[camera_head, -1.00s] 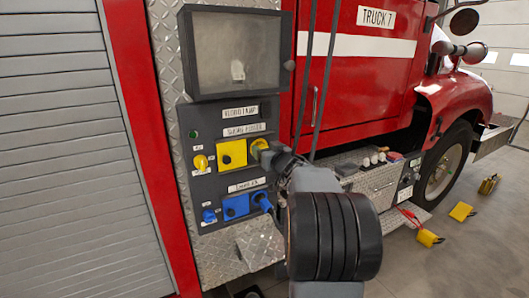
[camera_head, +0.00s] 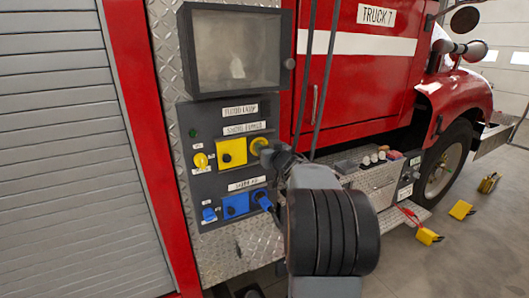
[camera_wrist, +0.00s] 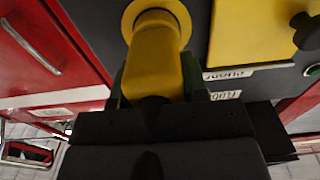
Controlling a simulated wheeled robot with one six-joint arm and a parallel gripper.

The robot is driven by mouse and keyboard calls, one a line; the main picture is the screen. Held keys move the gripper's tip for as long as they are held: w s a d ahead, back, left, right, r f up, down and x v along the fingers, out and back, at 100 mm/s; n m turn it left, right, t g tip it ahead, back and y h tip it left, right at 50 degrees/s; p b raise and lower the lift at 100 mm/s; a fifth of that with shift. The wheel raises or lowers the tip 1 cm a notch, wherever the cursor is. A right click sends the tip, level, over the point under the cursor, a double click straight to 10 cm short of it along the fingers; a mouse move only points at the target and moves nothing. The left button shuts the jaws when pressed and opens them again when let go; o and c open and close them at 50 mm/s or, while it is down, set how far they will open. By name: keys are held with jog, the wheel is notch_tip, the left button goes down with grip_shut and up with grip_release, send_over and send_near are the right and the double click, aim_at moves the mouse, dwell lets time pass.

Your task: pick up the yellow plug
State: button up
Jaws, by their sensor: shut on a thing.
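The yellow plug (camera_head: 259,146) sits at the right end of the yellow row on the dark panel, beside the yellow socket plate (camera_head: 233,153). In the wrist view the plug (camera_wrist: 157,50) fills the top middle, its round flange against the dark panel. My gripper (camera_head: 272,153) is at the plug from the right; its fingers (camera_wrist: 155,85) lie on both sides of the plug's body and are shut on it. The fingertips are partly hidden behind the plug. I see no gap between the plug's flange and the panel.
Below are a blue socket plate (camera_head: 236,205) and a blue plug (camera_head: 262,200), close under my arm. Black hoses (camera_head: 320,80) hang to the right.

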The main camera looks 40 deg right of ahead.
jog(key=shift+r, duration=0.15)
jog(key=shift+s+r, duration=0.15)
jog(key=shift+r, duration=0.05)
notch_tip(320, 180, up, 6)
jog(key=shift+r+p, duration=0.2)
jog(key=shift+p, duration=0.5)
jog(key=s, duration=2.6)
jog(key=shift+s+d+p, duration=0.15)
jog(key=shift+s+p, duration=0.15)
jog(key=shift+p, duration=0.05)
